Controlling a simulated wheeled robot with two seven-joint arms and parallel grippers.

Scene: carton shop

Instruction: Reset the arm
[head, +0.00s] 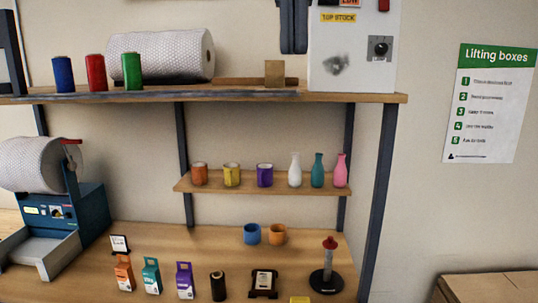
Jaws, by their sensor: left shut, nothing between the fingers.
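My left gripper (293,50) shows at the top middle, dark, with its fingers pointing down and closed together. It holds nothing. The rest of the left arm is out of the picture. My right gripper is not in view.
The top shelf (350,97) holds red, blue and green spools, a bubble-wrap roll (165,56) and a small tan block (274,74). Cups and bottles stand on the middle shelf (215,190). Small cartons, two cups and a dispenser (88,212) stand on the bench (190,240).

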